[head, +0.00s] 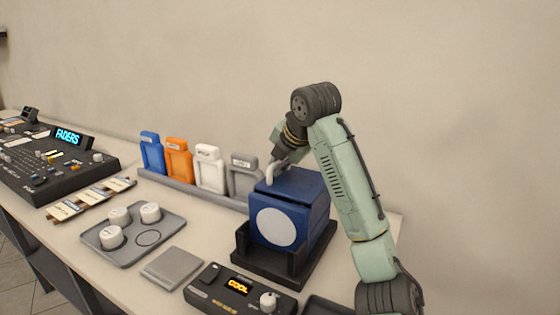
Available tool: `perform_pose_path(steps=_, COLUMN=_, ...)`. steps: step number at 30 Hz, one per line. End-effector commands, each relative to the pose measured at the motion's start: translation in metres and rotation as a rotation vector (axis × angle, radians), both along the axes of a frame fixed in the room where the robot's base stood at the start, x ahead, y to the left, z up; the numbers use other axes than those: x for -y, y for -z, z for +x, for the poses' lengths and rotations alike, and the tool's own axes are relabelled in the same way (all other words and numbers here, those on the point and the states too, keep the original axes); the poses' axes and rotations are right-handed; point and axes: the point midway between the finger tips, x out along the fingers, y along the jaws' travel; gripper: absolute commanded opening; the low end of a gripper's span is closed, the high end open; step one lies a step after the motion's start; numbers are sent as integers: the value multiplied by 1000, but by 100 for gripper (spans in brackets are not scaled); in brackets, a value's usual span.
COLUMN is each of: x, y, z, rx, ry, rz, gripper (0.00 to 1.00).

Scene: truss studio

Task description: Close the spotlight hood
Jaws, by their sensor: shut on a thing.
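The spotlight (310,237) is a dark blue box with a round white lens on its front. It sits in a black cradle (290,274) on the table. Its blue hood (298,187) lies over the top of the box, flat or nearly so; I cannot tell whether a gap is left. A pale bent handle (271,173) stands up at the hood's left edge. My gripper (281,163) reaches down from above and is shut on the handle. Its fingertips are small and partly hidden in the head view.
A control box with a "COOL" display (240,289) stands in front of the cradle. A rack holds blue, orange, white and grey holders (209,170) behind. A tray with white knobs (135,240), a grey plate (173,267) and a mixing desk (50,165) lie left.

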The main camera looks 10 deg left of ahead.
Motion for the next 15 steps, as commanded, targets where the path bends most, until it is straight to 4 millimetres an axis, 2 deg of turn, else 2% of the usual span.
perform_pose_path(steps=5, x=-4, y=1, z=0, rx=2, ry=-9, rz=-1, gripper=0)
perform_pose_path(steps=6, x=-4, y=2, z=0, rx=2, ry=-9, rz=-1, gripper=14)
perform_pose_path(steps=15, x=-3, y=3, z=-1, rx=-4, ry=-7, rz=-2, gripper=33)
